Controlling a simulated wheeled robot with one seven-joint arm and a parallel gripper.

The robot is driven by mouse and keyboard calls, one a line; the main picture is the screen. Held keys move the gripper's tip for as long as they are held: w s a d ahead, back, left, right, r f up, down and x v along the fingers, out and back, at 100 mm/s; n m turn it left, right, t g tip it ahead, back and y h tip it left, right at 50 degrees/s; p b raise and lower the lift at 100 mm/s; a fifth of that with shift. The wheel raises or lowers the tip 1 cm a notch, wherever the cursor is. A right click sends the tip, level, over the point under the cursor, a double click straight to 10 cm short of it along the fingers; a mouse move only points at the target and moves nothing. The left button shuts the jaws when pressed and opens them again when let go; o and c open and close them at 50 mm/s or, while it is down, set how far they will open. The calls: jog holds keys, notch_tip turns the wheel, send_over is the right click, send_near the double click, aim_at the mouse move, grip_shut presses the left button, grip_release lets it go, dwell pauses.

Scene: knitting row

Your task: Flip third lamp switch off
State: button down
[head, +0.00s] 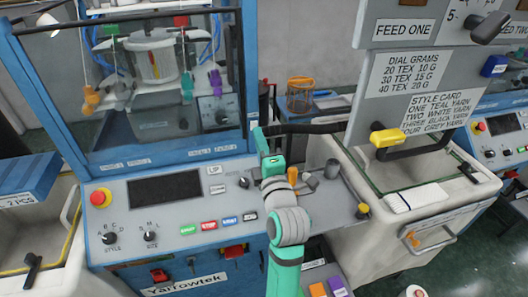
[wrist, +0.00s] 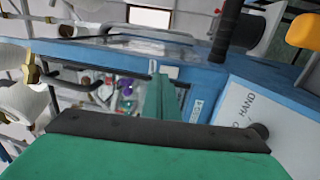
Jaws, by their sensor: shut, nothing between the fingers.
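My gripper (head: 262,143) is raised in front of the blue right-hand post of the knitting machine (head: 248,60) in the head view. In the wrist view its green fingers (wrist: 160,98) are together with nothing between them. They point toward the blue machine frame (wrist: 110,48). I cannot make out a row of lamp switches or a third lamp switch in either view.
The control panel (head: 140,215) has a dark screen (head: 164,190), coloured buttons and black knobs. A black bar (head: 305,129) extends right from beside my gripper. A white cabinet (head: 440,190) and grey sign boards (head: 408,75) stand at the right.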

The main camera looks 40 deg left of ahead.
aim_at(256, 122)
jog(key=shift+x, duration=1.45)
jog(key=shift+a, duration=0.15)
jog(key=shift+w, duration=0.35)
jog(key=s+d+r, duration=0.2)
jog(key=s+d, duration=0.7)
jog(key=d, duration=0.2)
jog(key=shift+r, duration=0.1)
